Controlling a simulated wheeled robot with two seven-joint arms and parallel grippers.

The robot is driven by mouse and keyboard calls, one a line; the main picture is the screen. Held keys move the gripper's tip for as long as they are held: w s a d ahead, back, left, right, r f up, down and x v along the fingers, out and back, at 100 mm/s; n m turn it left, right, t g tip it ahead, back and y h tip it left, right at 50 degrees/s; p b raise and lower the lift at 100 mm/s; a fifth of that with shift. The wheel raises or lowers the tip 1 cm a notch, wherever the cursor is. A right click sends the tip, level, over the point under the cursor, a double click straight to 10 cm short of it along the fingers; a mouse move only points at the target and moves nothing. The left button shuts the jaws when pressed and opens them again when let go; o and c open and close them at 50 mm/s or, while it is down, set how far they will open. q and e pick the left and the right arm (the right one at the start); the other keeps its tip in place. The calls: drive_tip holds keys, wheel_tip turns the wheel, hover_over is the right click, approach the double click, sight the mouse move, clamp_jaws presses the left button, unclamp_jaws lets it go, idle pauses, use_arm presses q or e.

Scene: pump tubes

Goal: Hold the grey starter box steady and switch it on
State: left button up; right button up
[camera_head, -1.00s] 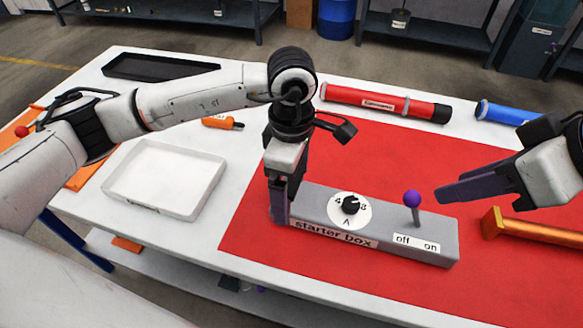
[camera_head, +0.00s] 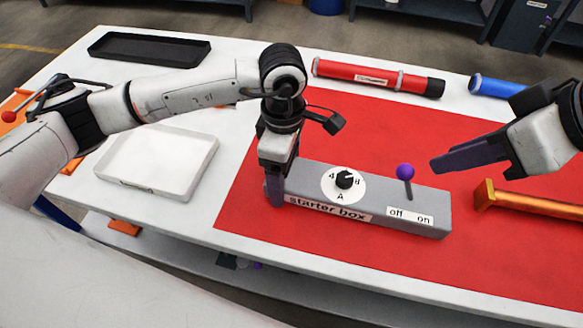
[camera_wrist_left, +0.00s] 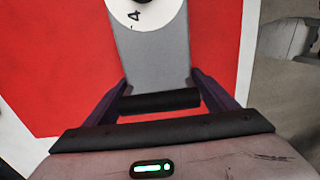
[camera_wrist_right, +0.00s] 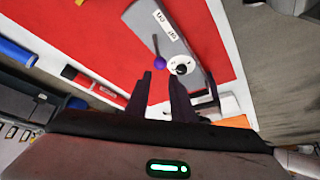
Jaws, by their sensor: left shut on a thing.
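The grey starter box (camera_head: 378,205) lies on the red mat, with a round dial (camera_head: 343,183) and a label on its front. Its purple-knobbed lever (camera_head: 405,171) leans slightly left, toward the "off" label (camera_head: 397,212); the "on" label (camera_head: 425,219) is to the right. My left gripper (camera_head: 275,185) is shut on the box's left end; the left wrist view shows its fingers (camera_wrist_left: 157,90) on either side of the box. My right gripper (camera_head: 436,166) is just right of the knob, apart from it. The right wrist view shows its fingers (camera_wrist_right: 160,78) apart and empty.
An orange bar-like part (camera_head: 530,202) lies right of the box, below my right gripper. A red tube (camera_head: 375,78) and a blue tube (camera_head: 495,87) lie behind. A white tray (camera_head: 158,190) and a black tray (camera_head: 150,48) stand left. The red mat in front is clear.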

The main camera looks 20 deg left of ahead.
clamp_jaws()
drive_tip(key=w+a+r+n+g, duration=0.1)
drive_tip(key=a+n+g, duration=0.1)
drive_tip(key=n, duration=0.3)
drive_tip(key=w+a+n+g+y, duration=0.1)
drive_tip(key=w+a+n+g, duration=0.1)
drive_tip(key=n, duration=0.4)
drive_tip(key=shift+w+a+r+g, duration=0.15)
drive_tip(key=shift+a+r+g, duration=0.2)
drive_tip(key=shift+a+g, duration=0.15)
